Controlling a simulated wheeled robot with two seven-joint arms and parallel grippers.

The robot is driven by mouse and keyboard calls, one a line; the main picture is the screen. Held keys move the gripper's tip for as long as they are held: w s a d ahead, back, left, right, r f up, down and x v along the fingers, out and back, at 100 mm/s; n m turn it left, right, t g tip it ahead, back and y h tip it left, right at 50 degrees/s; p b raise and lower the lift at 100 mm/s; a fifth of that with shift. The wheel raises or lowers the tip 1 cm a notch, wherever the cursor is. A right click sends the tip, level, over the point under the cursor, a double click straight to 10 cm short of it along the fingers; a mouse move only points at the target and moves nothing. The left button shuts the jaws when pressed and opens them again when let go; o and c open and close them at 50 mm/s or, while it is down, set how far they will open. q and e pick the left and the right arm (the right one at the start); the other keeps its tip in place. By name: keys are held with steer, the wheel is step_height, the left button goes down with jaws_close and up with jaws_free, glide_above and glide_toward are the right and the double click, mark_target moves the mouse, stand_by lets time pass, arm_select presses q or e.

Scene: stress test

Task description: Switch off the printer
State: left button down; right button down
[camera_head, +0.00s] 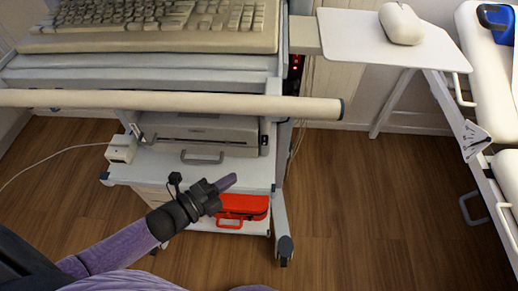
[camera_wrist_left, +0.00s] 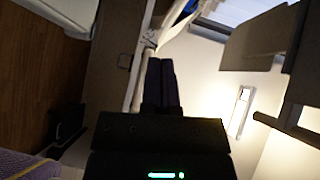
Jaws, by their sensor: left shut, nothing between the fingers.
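A grey printer-like device (camera_head: 205,132) sits on the middle shelf of a white cart, partly hidden behind a long beige bar. My right gripper is in neither view.
A beige keyboard (camera_head: 150,22) lies on the cart top. The beige bar (camera_head: 170,101) crosses in front. A red case (camera_head: 243,207) sits low on the cart. A white side table (camera_head: 365,35) and a bed (camera_head: 490,75) stand right. The floor between is clear.

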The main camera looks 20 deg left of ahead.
mark_target(265, 140)
arm_select(q)
steer(key=b+x, duration=0.1)
steer(key=x, duration=0.1)
steer(key=b+x, duration=0.1)
steer(key=x, duration=0.2)
steer(key=b+x, duration=0.1)
steer(key=x, duration=0.1)
steer(key=shift+w+d+f, duration=0.15)
steer(key=shift+w+f, duration=0.1)
steer(key=shift+f, duration=0.05)
steer(key=w, duration=0.1)
steer(key=w+b, duration=0.2)
steer(key=shift+w+a+f, duration=0.2)
steer(key=shift+w+f, duration=0.1)
steer(key=shift+w, duration=0.05)
steer(key=shift+w+a+r, duration=0.15)
steer(key=shift+w+r, duration=0.05)
steer(key=shift+w, duration=0.2)
